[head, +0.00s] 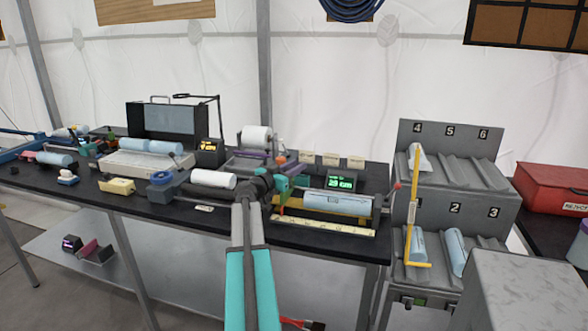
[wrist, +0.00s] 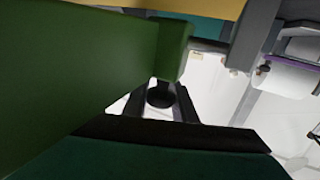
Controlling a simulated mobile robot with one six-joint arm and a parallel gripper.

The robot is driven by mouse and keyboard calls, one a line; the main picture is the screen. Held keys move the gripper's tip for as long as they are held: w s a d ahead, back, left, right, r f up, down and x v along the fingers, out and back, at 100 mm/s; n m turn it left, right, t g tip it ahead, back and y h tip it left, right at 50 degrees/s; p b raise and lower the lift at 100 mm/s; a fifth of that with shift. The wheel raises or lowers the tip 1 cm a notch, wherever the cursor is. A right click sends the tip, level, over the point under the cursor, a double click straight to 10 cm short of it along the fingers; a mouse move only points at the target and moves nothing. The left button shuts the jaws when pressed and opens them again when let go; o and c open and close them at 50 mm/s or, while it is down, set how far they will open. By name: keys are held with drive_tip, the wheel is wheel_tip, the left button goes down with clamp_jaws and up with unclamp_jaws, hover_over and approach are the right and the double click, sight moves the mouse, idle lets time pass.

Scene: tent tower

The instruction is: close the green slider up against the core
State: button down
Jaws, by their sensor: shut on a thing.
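The core (head: 338,204) is a pale blue cylinder with dark marks, lying lengthwise on the measuring stand at the right of the bench in the head view. The green slider (head: 282,203) is at the core's left end, mostly hidden by my gripper. In the wrist view the slider (wrist: 85,55) is a large dark green block close to the camera. My gripper (head: 281,187) is shut on the slider; in the wrist view its dark-padded teal finger (wrist: 150,160) spans the bottom. I cannot tell whether slider and core touch.
A yellow scale (head: 322,226) runs along the stand's front. A green-lit display (head: 343,181) stands behind the core. A white roll (head: 213,179) lies left of my gripper. A grey numbered rack (head: 452,165) with a yellow upright (head: 412,200) stands close at the right.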

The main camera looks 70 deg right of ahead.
drive_tip(key=s+b, duration=0.5)
drive_tip(key=s, duration=0.2)
drive_tip(key=shift+d, duration=0.2)
drive_tip(key=c, duration=1.5)
unclamp_jaws()
drive_tip(key=shift+o, duration=0.2)
drive_tip(key=shift+a, duration=0.1)
drive_tip(key=b+v, duration=0.1)
drive_tip(key=v, duration=1.2)
drive_tip(key=shift+w+a+b, duration=0.15)
drive_tip(key=shift+a+b, duration=0.15)
drive_tip(key=shift+b, duration=0.1)
